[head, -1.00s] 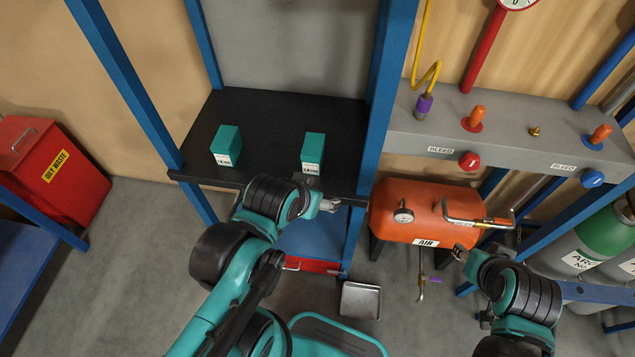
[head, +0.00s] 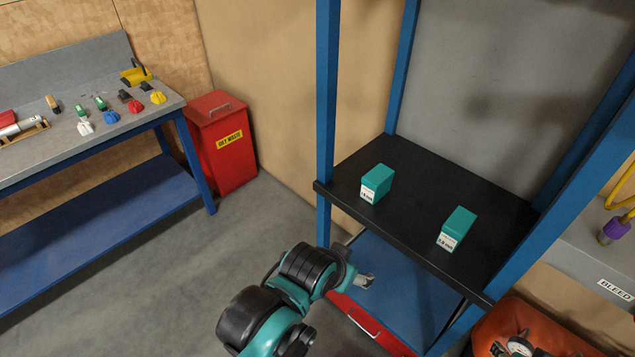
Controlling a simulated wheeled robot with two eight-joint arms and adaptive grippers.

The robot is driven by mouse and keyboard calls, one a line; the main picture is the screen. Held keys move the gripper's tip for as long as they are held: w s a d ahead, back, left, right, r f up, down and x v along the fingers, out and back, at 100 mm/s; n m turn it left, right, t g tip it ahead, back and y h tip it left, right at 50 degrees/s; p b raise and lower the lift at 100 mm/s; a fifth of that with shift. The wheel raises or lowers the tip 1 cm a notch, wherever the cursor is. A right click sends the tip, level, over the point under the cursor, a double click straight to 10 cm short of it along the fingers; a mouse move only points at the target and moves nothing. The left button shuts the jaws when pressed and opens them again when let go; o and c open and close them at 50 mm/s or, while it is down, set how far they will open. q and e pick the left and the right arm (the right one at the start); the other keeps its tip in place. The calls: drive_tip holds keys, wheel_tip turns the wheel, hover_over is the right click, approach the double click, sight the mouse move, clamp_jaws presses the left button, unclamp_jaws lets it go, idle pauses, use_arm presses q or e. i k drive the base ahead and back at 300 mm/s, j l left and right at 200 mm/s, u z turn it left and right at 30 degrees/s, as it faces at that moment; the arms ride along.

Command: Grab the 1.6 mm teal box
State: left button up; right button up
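Two teal boxes with white labels stand apart on a black shelf (head: 420,170) in the blue rack. The left teal box (head: 378,180) has a label that seems to read 1.6 mm, but the print is small. The right teal box (head: 459,226) has a label whose figures I cannot read surely. My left gripper (head: 366,281) appears below and in front of the shelf's front edge, apart from both boxes. Its fingers are too small to tell open from shut. My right gripper is out of view.
Blue rack posts (head: 328,110) flank the shelf. A red drawer (head: 370,325) and blue lower shelf (head: 400,290) lie below. A red oily waste bin (head: 222,150) and a workbench (head: 60,150) stand left. An orange air tank (head: 545,335) is at lower right.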

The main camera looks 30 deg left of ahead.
sight(376, 184)
drive_tip(key=k+u, duration=0.1)
drive_tip(key=u, duration=0.55)
drive_tip(key=i+j+z, duration=0.2)
drive_tip(key=z, duration=0.3)
drive_tip(key=i+j+z, duration=0.1)
drive_tip(key=j+z, duration=0.35)
drive_tip(key=i+j+z, duration=0.1)
drive_tip(key=j+z, duration=0.2)
drive_tip(key=z, duration=0.2)
